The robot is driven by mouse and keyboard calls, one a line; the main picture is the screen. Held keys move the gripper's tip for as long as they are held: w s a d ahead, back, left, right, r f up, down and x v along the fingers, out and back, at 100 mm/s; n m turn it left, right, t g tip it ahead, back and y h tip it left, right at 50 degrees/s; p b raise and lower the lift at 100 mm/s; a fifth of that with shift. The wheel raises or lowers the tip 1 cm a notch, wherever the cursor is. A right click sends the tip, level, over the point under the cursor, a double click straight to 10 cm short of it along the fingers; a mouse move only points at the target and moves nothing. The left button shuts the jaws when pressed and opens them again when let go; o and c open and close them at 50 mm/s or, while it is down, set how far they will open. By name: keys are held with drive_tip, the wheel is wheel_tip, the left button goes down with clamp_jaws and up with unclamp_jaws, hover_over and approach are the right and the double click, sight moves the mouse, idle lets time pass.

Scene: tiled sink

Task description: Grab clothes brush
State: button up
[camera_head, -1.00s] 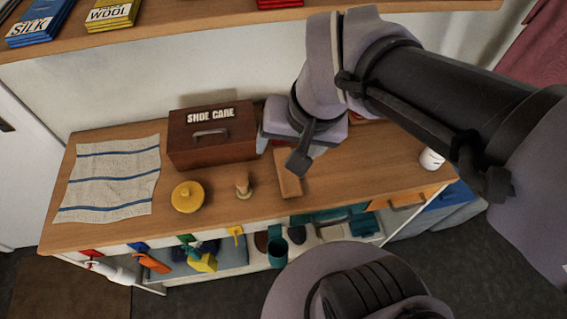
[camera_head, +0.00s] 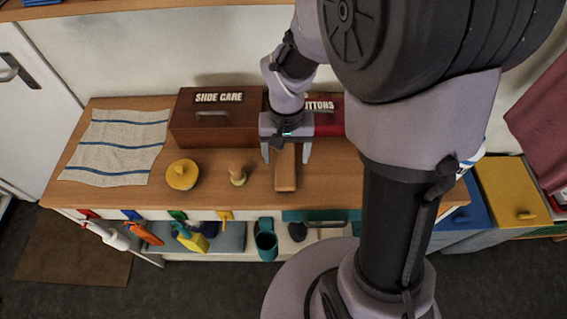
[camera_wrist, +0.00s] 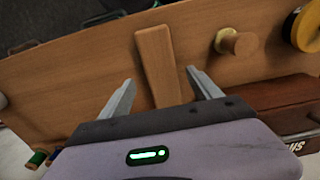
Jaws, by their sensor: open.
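The clothes brush looks like a long wooden piece (camera_head: 285,172) lying on the wooden counter, its near end toward the front edge. In the wrist view the brush (camera_wrist: 157,62) runs between my two fingers, its wider end beyond the fingertips and its other end hidden behind the gripper body. My gripper (camera_head: 286,158) is open, with one finger on each side of the brush in the head view. It also shows in the wrist view (camera_wrist: 160,78), with gaps visible between the fingers and the wood. Whether the fingers are level with the brush or above it is unclear.
A wooden peg-like item (camera_head: 237,174) and a round yellow item (camera_head: 182,175) stand left of the brush. The shoe care box (camera_head: 215,120) and a red buttons box (camera_head: 328,116) stand behind. A striped cloth (camera_head: 115,145) lies at the left.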

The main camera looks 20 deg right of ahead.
sight(285, 164)
wheel_tip(285, 164, down, 4)
drive_tip(key=shift+a+f+b, duration=0.1)
drive_tip(key=shift+f+b, duration=0.15)
drive_tip(key=shift+b, duration=0.75)
drive_tip(key=shift+r, duration=0.15)
drive_tip(key=shift+c, duration=0.4)
drive_tip(key=c, duration=1.5)
drive_tip(key=shift+r, duration=0.1)
